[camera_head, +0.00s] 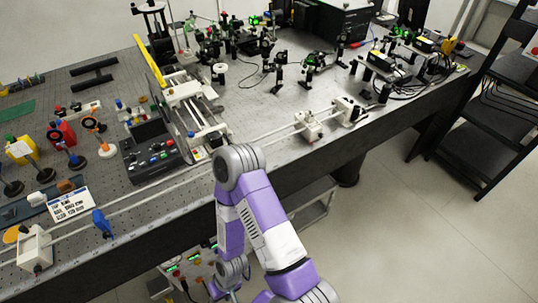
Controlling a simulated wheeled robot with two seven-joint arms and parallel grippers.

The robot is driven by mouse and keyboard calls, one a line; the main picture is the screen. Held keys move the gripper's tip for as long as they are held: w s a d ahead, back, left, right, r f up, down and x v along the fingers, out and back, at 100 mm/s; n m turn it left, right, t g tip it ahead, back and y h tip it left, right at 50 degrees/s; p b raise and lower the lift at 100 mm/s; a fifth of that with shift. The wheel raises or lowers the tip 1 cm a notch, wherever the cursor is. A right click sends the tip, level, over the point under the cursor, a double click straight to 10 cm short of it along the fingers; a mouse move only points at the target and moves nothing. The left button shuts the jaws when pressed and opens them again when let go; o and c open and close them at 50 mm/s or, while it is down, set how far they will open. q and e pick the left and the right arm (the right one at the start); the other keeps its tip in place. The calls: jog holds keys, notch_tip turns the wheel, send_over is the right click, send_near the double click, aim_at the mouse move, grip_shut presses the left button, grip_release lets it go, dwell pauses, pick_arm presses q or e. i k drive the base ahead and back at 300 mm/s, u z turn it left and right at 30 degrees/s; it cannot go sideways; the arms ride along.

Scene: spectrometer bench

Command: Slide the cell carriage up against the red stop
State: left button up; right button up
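A pale rail (150,197) runs along the front of the bench, from a white end block (35,247) at the left to another white block (347,109) at the right. A small white block (310,125) sits on the rail just left of the right-hand block; it looks like the cell carriage, but I cannot be sure. I cannot make out a red stop on the rail. One purple and white arm of mine rises from the bottom and covers part of the rail's middle. I cannot make out a gripper on it, and no other arm shows.
A blue upright piece (102,222) stands by the rail at the left, near a white printed card (71,204). A dark control box (150,152) and a white-framed instrument (192,105) stand behind the rail. Optics crowd the back. A black shelf rack (500,90) stands right.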

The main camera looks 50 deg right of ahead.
aim_at(306, 119)
jog(key=z, duration=1.4)
